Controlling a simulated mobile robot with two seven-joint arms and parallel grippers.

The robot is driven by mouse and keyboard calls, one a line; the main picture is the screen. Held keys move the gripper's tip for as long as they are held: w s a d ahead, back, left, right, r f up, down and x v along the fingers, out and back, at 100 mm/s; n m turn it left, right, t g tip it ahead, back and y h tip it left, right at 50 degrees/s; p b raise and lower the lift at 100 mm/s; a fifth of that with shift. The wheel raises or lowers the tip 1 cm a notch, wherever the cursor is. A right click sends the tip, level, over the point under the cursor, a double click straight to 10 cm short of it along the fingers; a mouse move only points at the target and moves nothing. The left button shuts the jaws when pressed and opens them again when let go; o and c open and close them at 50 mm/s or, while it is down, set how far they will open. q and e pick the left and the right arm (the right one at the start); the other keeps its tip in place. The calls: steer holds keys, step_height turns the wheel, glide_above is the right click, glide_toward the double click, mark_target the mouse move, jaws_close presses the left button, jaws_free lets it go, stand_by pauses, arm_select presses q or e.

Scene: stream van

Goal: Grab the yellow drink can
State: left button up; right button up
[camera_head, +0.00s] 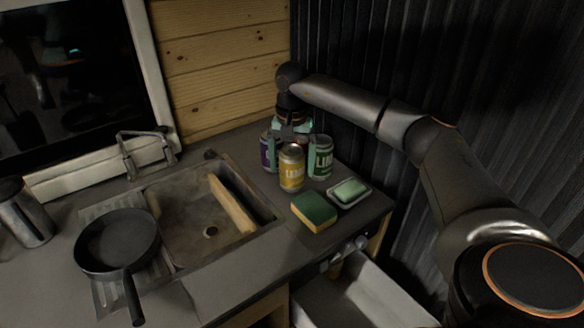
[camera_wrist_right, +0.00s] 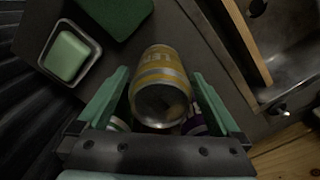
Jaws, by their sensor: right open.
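The yellow drink can (camera_head: 291,168) stands upright on the counter to the right of the sink, in front of a purple can (camera_head: 268,152) and beside a green can (camera_head: 320,157). My right gripper (camera_head: 292,130) is above and behind the cans, pointing down. In the right wrist view the yellow can (camera_wrist_right: 162,84) lies between the two open green fingers (camera_wrist_right: 160,100), with no clear contact seen. Small parts of the other cans show low in that view, behind the gripper's bar. My left gripper is not in view.
A yellow-green sponge (camera_head: 314,211) and a soap dish (camera_head: 350,192) with green soap lie in front of the cans. The sink (camera_head: 180,215) holds a wooden board (camera_head: 231,203). A black pan (camera_head: 117,243) sits left. An open drawer (camera_head: 352,296) is below the counter.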

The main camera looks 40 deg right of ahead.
steer(key=shift+f, duration=0.55)
steer(key=shift+r, duration=0.1)
jaws_close()
stand_by(0.4)
